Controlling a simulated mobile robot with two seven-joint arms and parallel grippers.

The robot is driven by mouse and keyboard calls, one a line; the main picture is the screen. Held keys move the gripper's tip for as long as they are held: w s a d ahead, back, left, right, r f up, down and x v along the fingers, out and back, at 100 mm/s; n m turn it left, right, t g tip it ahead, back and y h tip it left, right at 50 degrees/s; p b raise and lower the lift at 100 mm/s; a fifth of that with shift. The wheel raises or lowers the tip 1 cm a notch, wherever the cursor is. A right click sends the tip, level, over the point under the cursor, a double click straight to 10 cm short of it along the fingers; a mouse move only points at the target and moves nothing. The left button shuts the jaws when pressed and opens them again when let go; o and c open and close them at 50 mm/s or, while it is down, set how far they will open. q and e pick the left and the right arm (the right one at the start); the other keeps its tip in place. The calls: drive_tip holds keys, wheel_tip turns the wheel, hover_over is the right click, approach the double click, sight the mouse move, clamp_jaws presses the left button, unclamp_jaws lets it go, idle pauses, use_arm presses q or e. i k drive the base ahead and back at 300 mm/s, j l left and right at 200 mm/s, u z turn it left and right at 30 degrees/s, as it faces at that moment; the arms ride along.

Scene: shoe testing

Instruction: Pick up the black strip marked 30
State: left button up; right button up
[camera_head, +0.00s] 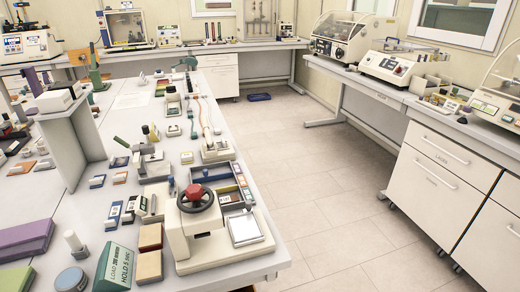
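I cannot make out a black strip marked 30; any such marking is too small to read here. Several small dark and blue-topped blocks (119,162) lie on the near white table. A divided tray (212,174) with small coloured pieces stands behind the hand-wheel press. Neither of my grippers is in view.
The hand-wheel press (196,205) stands at the table's near right corner. A green sign block reading HOLD 5 SEC (116,268) and tan blocks (150,238) are beside it. Machines line the right bench (393,92).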

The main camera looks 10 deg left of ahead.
sight(128, 219)
drive_tip(key=l+u, duration=0.25)
drive_tip(key=u, duration=0.2)
drive_tip(key=l+u, duration=0.25)
drive_tip(key=u, duration=0.2)
drive_tip(key=l+u, duration=0.2)
drive_tip(key=u, duration=0.25)
